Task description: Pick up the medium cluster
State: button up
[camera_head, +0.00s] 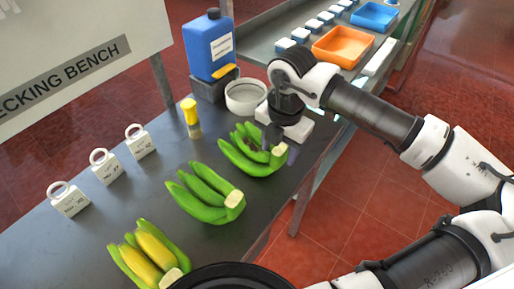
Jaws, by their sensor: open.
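Three banana clusters lie in a row on the dark bench. The far one (250,158) is green, the middle one (205,194) is green with a pale cut crown at its right, and the near one (150,254) is green and yellow. Their distances differ, so I cannot tell surely which is the medium one. My gripper (271,136) points down at the far cluster, close above or around its crown end. It is open. The fingers are dark and small here, and I cannot tell whether they touch the cluster.
Behind stand a blue jug (208,46), a white round container (246,97) and a yellow-handled brush (190,117). Several white tagged weights (104,166) line the left side. Orange (342,46) and blue (374,16) trays sit on a farther table.

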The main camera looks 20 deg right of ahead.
grip_shut()
